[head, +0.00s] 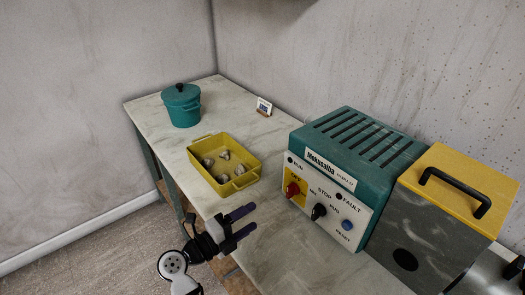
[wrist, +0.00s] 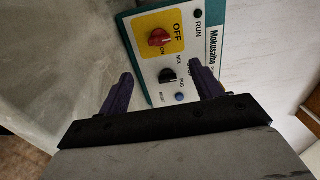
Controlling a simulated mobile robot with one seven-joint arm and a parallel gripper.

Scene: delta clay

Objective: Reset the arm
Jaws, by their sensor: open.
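My gripper (head: 238,222) is open and empty in the head view, with two dark purple fingers pointing right. It hangs above the front edge of the table, between the yellow tray and the machine. In the wrist view my gripper (wrist: 160,88) has its fingers spread, with the machine's control panel beyond them. The teal machine (head: 365,142) has a white panel with a red knob (head: 292,189), a black knob (head: 318,211) and a blue button (head: 347,225). The red knob (wrist: 158,37) and black knob (wrist: 167,75) also show in the wrist view. The fingers appear apart from the panel.
A yellow tray (head: 244,180) with several small pale lumps sits on the marble-topped table (head: 225,105). A teal lidded pot (head: 183,107) stands at the far left, and a small card (head: 264,106) near the wall. A grey box with a yellow top (head: 460,178) adjoins the machine.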

